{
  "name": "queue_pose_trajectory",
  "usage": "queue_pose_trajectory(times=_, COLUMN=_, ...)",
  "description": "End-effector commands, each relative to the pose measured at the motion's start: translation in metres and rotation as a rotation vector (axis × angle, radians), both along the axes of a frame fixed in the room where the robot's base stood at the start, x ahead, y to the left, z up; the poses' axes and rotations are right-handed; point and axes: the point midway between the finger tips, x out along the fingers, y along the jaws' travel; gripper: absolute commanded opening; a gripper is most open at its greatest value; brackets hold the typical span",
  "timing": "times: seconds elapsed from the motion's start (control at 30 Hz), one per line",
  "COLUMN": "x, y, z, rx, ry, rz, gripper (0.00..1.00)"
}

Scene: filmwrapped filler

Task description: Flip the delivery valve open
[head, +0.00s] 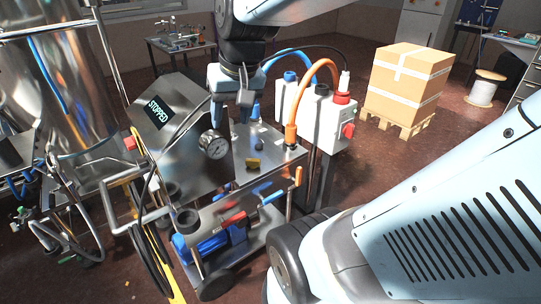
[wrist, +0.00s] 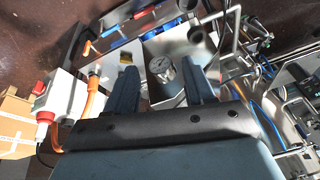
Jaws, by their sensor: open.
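A steel filler cart (head: 211,183) stands below my arm. Along its lower front are a red lever handle (head: 233,217), a blue lever handle (head: 272,196) and an upright orange handle (head: 297,177); I cannot tell which belongs to the delivery valve. In the wrist view, the red handle (wrist: 143,14) and blue handle (wrist: 110,32) lie beyond the fingers. My gripper (head: 245,112) points down above the cart's top, behind and right of a round pressure gauge (head: 213,144). Its fingers (wrist: 162,85) are apart and empty, clear of the handles.
A tilted steel panel reading "STOPPED" (head: 158,111) stands left of the gripper. A white electrical box (head: 318,115) with an orange cable (head: 293,110) stands right. A yellow piece (head: 253,163) sits on the cart top. Hoses and a tall steel tank (head: 72,90) crowd the left.

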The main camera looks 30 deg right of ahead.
Motion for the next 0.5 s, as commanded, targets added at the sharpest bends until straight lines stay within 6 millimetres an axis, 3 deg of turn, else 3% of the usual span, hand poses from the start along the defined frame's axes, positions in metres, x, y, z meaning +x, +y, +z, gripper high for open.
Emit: queue_pose_trajectory(times=0.5, x=0.08, y=-0.046, z=-0.076, rx=0.35, ry=0.288, rz=-0.323, gripper=0.53)
